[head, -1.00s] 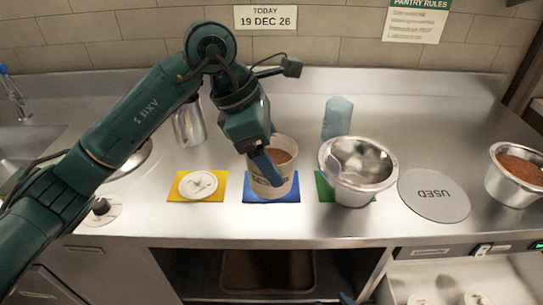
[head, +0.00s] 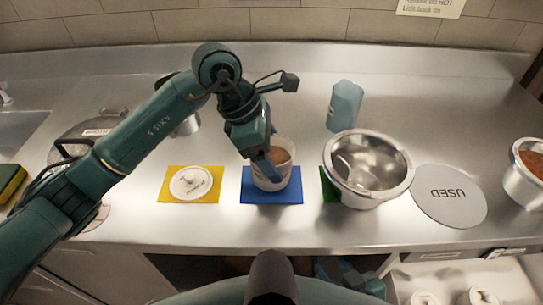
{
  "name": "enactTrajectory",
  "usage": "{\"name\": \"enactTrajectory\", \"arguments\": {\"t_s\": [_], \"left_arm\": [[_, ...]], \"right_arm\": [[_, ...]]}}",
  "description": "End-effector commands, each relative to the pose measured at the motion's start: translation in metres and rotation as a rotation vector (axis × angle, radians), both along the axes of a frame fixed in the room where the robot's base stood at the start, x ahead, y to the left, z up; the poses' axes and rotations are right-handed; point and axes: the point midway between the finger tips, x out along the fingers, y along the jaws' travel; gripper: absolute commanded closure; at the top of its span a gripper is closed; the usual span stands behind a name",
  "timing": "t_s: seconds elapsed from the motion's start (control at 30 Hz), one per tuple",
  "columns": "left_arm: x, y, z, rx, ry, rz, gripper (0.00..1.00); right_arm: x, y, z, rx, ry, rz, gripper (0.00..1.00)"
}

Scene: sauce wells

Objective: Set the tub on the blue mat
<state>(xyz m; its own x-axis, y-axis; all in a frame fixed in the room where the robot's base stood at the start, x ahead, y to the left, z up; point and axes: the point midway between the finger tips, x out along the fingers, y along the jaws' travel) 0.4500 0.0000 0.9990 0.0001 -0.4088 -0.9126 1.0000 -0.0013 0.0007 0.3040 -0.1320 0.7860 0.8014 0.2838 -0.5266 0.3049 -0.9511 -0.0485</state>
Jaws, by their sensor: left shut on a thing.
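The tub (head: 283,178) is white with brown contents and stands upright over the blue mat (head: 290,195). Its base appears to meet the mat, but a small gap cannot be ruled out. My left gripper (head: 268,166) is shut on the tub's wall, with a finger in front of its near left side. The far finger is hidden. Part of my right gripper (head: 352,284) shows low at the bottom, in front of the counter; its jaws are not clear.
A yellow mat (head: 212,194) with a white lid (head: 190,183) lies left. A metal bowl (head: 368,195) covers most of a green mat (head: 327,188) on the right. Further right are a USED disc (head: 449,197) and another bowl (head: 522,188).

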Motion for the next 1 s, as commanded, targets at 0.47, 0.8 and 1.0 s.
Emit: {"name": "enactTrajectory", "arguments": {"t_s": [0.47, 0.8, 1.0], "left_arm": [[0.000, 0.000, -0.024, 0.000, -0.001, 0.000, 0.57], [0.000, 0.000, -0.022, 0.000, 0.000, 0.001, 0.04], [0.000, 0.000, -0.021, 0.000, 0.001, 0.001, 0.04]], "right_arm": [[0.003, -0.003, -0.003, -0.007, -0.003, -0.004, 0.60], [0.003, -0.002, 0.001, -0.008, -0.007, 0.001, 0.60], [0.003, -0.002, 0.003, -0.009, -0.007, 0.004, 0.60]]}}
